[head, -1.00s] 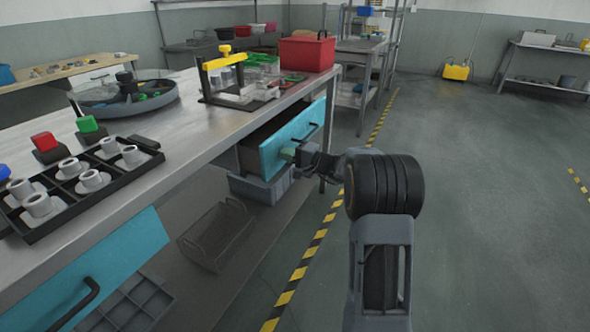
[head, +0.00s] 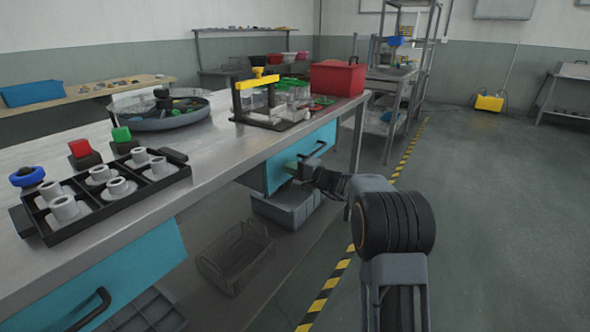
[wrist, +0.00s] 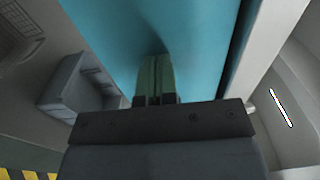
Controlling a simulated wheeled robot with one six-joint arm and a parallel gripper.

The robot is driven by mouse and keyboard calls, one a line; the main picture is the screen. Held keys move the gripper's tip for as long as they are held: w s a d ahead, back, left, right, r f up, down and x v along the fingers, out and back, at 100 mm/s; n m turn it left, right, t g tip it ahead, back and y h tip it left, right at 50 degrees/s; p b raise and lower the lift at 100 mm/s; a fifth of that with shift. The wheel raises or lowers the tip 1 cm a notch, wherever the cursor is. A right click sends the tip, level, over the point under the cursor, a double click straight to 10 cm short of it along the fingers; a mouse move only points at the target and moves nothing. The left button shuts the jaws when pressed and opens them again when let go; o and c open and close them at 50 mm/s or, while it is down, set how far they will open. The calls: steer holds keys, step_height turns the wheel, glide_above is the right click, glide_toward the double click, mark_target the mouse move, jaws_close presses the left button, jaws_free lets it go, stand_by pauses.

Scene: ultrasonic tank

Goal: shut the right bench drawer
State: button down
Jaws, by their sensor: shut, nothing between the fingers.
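The right bench drawer has a teal front (head: 308,151) with a dark bar handle, under the far end of the steel bench. Its front now sits close under the bench edge; I cannot tell whether it is fully flush. My gripper (head: 292,169) is shut and empty, with its green fingertips at the lower left part of that front, below and left of the handle. In the wrist view the shut fingers (wrist: 155,72) point at the teal panel (wrist: 150,25) and appear to touch it.
A second teal drawer (head: 125,275) is at the near left. The bench top (head: 215,155) holds a black rack, a round tray, a yellow-handled frame and a red box (head: 338,78). A grey bin (head: 287,207) and a wire basket (head: 236,258) stand below.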

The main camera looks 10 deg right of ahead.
steer(key=shift+w+a+r, duration=0.1)
steer(key=shift+a+r, duration=0.15)
steer(key=v, duration=1.4)
steer(key=s+a+r+n+g+h+p, duration=0.2)
steer(key=s+a+r+n+g+p, duration=0.45)
steer(key=s+a+r+p, duration=0.7)
steer(key=s+d+r+n+g+h+p, duration=0.1)
steer(key=s+d+r+h+p, duration=0.1)
steer(key=s+r+h+p, duration=0.2)
steer(key=s+d+r+n+g+h+p, duration=0.2)
steer(key=s+r+h+p, duration=0.3)
steer(key=s+p, duration=0.5)
steer(key=shift+s+d+h+p, duration=0.2)
steer(key=shift+h+p, duration=0.2)
steer(key=shift+p, duration=1.5)
